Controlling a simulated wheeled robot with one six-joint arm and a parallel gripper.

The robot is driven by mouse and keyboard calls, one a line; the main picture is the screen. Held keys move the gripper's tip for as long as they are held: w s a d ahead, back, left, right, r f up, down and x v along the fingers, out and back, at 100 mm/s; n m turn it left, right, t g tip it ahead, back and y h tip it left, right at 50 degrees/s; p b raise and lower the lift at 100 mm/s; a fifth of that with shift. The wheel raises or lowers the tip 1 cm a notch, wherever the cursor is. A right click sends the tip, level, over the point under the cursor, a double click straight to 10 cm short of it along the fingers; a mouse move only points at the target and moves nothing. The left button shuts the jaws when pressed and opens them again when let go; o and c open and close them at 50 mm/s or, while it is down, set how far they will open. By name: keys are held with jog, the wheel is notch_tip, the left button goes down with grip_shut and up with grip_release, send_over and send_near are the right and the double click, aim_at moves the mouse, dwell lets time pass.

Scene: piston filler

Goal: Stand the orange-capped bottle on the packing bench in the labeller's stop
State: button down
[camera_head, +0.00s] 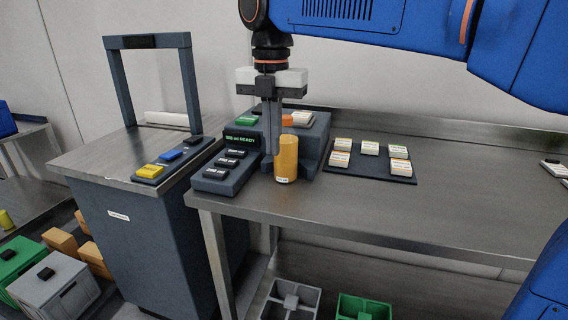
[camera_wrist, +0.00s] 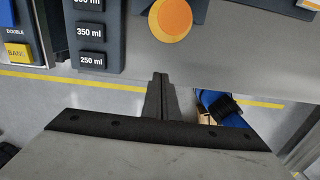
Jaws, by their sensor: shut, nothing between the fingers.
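An amber-orange cylinder, apparently the bottle (camera_head: 286,160), stands upright on the steel bench, close to the front of a dark grey machine. A small white label shows near its base. From above in the wrist view, its round orange top (camera_wrist: 172,20) shows near the top edge. My gripper (camera_head: 269,150) points down just left of the bottle in the head view, its fingers shut and empty. In the wrist view the closed fingertips (camera_wrist: 160,78) are below the bottle's top, apart from it in the picture. I cannot make out the labeller's stop clearly.
The dark grey machine (camera_head: 318,130) has a green "READY" display (camera_head: 242,139) and a panel of volume keys (camera_head: 224,172). A dark board with several label blocks (camera_head: 372,166) lies to the right. A cabinet with a grey arch (camera_head: 152,42) stands left.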

aim_at(281, 183)
notch_tip(281, 183, down, 10)
jog(key=shift+f, duration=0.15)
jog(key=w, duration=0.1)
jog(key=w+d, duration=0.1)
jog(key=w, duration=0.1)
jog(key=shift+w+d, duration=0.15)
jog(key=shift+w, duration=0.3)
jog(key=shift+w+d+r, duration=0.1)
jog(key=shift+w+d, duration=0.05)
jog(key=shift+w, duration=0.3)
jog(key=shift+w+d+r, duration=0.1)
jog(key=shift+w+d, duration=0.05)
jog(key=shift+w, duration=0.25)
